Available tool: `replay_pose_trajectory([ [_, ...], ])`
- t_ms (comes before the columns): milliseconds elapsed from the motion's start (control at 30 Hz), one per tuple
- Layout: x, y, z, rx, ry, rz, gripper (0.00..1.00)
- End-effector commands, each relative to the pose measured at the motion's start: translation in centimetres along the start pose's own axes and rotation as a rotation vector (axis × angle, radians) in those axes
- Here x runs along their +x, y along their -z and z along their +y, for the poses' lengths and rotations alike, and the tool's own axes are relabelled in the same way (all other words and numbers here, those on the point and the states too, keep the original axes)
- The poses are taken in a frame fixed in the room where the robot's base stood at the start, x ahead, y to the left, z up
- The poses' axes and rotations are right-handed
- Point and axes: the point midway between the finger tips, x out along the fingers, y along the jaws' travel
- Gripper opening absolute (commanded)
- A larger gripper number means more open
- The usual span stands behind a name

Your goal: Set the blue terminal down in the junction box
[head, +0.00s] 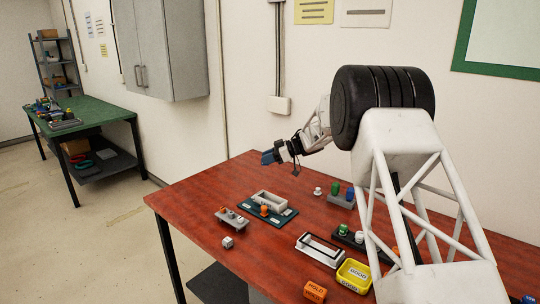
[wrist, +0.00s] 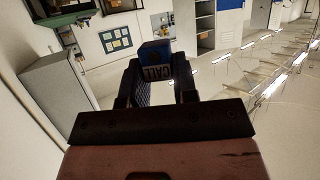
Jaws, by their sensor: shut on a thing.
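The blue terminal (head: 267,158) is a block with a white CALL label, clear in the wrist view (wrist: 154,52). My gripper (head: 277,155) is shut on it, one finger on each side, and holds it in the air above the far left part of the red table. An open grey box (head: 288,208) on a dark teal base stands below and is apparently the junction box. An orange-topped piece is at its front side; I cannot tell whether it is inside. The terminal is apart from the box.
On the red table (head: 190,197) are a grey strip with knobs (head: 231,217), a small cube (head: 227,242), a white tray (head: 318,252), a yellow bin (head: 353,276), an orange HOLD block (head: 315,292) and knobbed holders at right. A green table (head: 100,127) stands far left.

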Motion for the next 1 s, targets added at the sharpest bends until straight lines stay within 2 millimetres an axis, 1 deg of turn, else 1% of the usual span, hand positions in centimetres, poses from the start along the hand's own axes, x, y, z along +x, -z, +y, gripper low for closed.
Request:
replay_pose_trajectory([
  [200,1.0,-1.1,0.0,-0.047,0.118,0.001,0.04],
  [500,1.9,-2.9,-0.2,-0.114,0.281,0.001,0.04],
  [1000,2.7,-6.5,-0.6,-0.226,0.550,0.001,0.04],
])
